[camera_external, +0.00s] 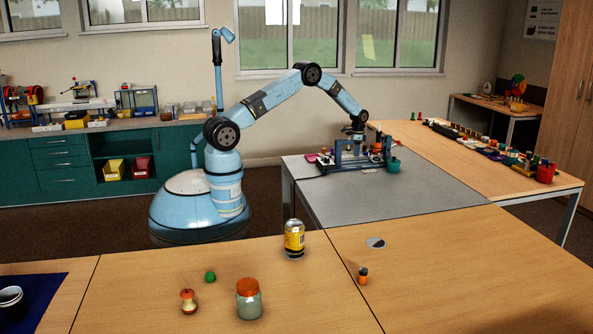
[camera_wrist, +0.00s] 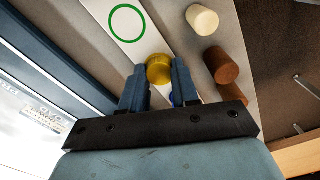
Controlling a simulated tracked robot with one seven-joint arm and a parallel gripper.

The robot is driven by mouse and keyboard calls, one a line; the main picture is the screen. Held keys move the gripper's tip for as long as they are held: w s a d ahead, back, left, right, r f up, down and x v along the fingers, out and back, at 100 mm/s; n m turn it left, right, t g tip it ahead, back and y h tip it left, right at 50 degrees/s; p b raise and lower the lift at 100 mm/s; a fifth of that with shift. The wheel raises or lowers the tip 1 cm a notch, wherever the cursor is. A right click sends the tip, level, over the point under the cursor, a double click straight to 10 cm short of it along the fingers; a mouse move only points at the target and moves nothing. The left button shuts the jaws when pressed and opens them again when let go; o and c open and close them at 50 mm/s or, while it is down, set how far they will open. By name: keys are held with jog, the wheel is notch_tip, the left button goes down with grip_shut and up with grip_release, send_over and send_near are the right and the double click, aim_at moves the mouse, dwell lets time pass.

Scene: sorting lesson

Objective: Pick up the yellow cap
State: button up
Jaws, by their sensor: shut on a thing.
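The yellow cap (camera_wrist: 159,69) is round with a ribbed edge and sits between the fingertips of my gripper (camera_wrist: 159,84) in the wrist view. My gripper is shut on it. A blue thing just behind the cap is mostly hidden by the fingers. In the external view my gripper (camera_external: 354,137) is at the far grey table, among small items, and the cap is too small to make out there.
A white strip with a green ring (camera_wrist: 127,22) lies beyond the cap. A cream cylinder (camera_wrist: 202,19) and brown cylinders (camera_wrist: 220,65) stand to the right. The grey table (camera_external: 400,192) is clear toward its front. A teal cup (camera_external: 394,165) stands near the gripper.

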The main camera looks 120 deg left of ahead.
grip_shut()
jog(key=shift+r, duration=0.1)
